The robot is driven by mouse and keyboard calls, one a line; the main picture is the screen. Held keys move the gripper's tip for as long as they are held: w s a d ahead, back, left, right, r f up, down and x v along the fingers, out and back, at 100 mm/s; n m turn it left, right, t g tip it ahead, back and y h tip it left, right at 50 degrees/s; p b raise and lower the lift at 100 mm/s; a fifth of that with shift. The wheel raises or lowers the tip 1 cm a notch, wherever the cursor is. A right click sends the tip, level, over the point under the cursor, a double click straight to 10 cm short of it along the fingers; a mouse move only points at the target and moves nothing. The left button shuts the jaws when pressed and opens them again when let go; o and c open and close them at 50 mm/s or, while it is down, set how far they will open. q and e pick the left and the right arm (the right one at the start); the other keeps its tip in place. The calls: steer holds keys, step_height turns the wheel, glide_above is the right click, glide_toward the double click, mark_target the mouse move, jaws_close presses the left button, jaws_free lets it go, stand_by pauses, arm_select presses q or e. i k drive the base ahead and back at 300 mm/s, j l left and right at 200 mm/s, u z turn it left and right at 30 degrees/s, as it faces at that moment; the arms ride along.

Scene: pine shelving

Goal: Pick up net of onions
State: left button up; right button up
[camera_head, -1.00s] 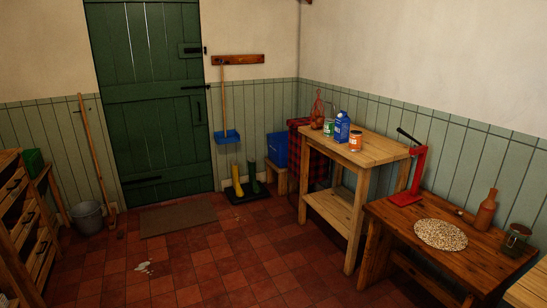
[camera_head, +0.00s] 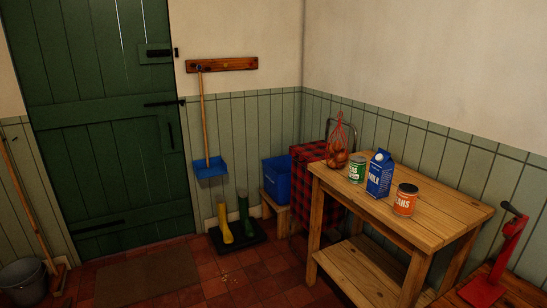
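A red net of onions (camera_head: 337,154) stands at the far left end of the pine table (camera_head: 440,220), its netting gathered upward to a point. Round brown onions show in its lower part. Neither of my grippers shows in the head view, and nothing is seen touching the net.
A red lever tool (camera_head: 497,262) is at lower right. Boots on a black tray (camera_head: 237,234), a blue crate (camera_head: 277,178) and a red checked cloth (camera_head: 308,185) are left of the table. The tiled floor ahead is mostly clear.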

mark_target(337, 156)
steer(key=i+z, duration=0.1)
steer(key=i, duration=0.35)
steer(key=i+j+z, duration=0.1)
steer(key=i, duration=0.4)
steer(key=i+j+z, duration=0.1)
steer(key=i, duration=0.35)
steer(key=i+j+z, duration=0.1)
steer(key=i, duration=0.4)
